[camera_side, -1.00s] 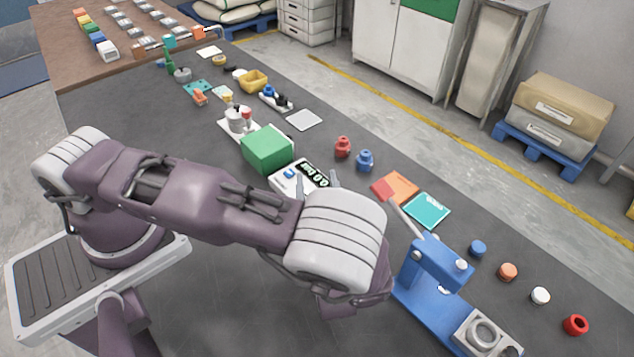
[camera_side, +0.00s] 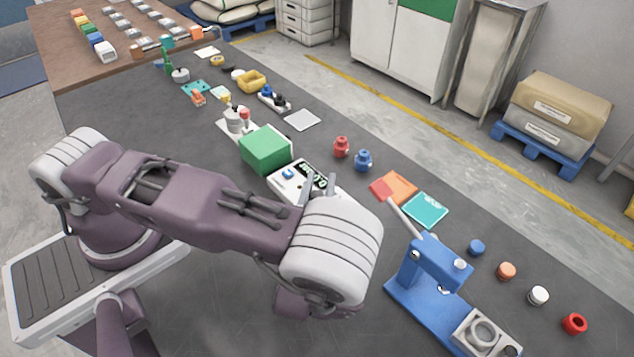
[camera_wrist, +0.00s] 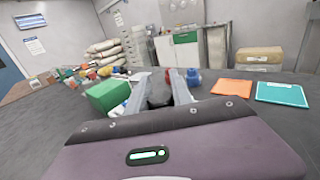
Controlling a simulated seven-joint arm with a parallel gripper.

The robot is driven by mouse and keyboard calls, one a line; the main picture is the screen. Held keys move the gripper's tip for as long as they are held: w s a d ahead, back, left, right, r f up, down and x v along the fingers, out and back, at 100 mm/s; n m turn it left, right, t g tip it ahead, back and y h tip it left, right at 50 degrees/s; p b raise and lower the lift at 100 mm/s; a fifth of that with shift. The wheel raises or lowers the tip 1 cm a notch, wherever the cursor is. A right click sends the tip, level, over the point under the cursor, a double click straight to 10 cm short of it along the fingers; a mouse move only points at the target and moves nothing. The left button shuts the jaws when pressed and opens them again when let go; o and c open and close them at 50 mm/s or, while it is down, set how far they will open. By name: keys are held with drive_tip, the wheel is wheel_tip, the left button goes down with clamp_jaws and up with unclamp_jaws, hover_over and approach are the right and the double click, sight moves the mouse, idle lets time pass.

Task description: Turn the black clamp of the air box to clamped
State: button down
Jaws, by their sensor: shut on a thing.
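The air box (camera_side: 285,183) is a white box with a blue button and a dark display, on the dark bench in the side view. My wrist hides its near right part. My gripper (camera_side: 320,183) is at the right end of the air box, with both fingertips showing above my wrist. In the wrist view my gripper (camera_wrist: 164,88) is shut on a dark piece, the black clamp (camera_wrist: 158,93), between its fingers. The clamp is hidden in the side view, and its turn angle is not clear.
A green block (camera_side: 266,149) stands close behind the air box, to its left. Red (camera_side: 341,147) and blue (camera_side: 363,160) knobs stand beyond it. Orange (camera_side: 393,188) and teal (camera_side: 425,210) cards and a blue press (camera_side: 430,285) are to the right.

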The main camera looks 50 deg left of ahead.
drive_tip(key=m+t+h, duration=0.1)
drive_tip(key=m+h, duration=0.1)
drive_tip(key=d+m+t+h, duration=0.1)
drive_tip(key=h, duration=0.2)
drive_tip(key=m+t+h, duration=0.1)
drive_tip(key=m+h, duration=0.1)
drive_tip(key=h, duration=0.1)
drive_tip(key=shift+w+d+m+t, duration=0.15)
drive_tip(key=shift+w+m+t, duration=0.1)
drive_tip(key=shift+m+t, duration=0.05)
drive_tip(key=shift+d+m+h, duration=0.2)
drive_tip(key=shift+m+h, duration=0.5)
drive_tip(key=shift+h, duration=0.4)
drive_tip(key=shift+d+m+h, duration=0.2)
drive_tip(key=shift+m+h, duration=0.5)
drive_tip(key=shift+h, duration=0.4)
drive_tip(key=shift+d+m+h, duration=0.2)
drive_tip(key=shift+m+h, duration=0.5)
drive_tip(key=shift+h, duration=0.7)
drive_tip(key=c, duration=1.1)
unclamp_jaws()
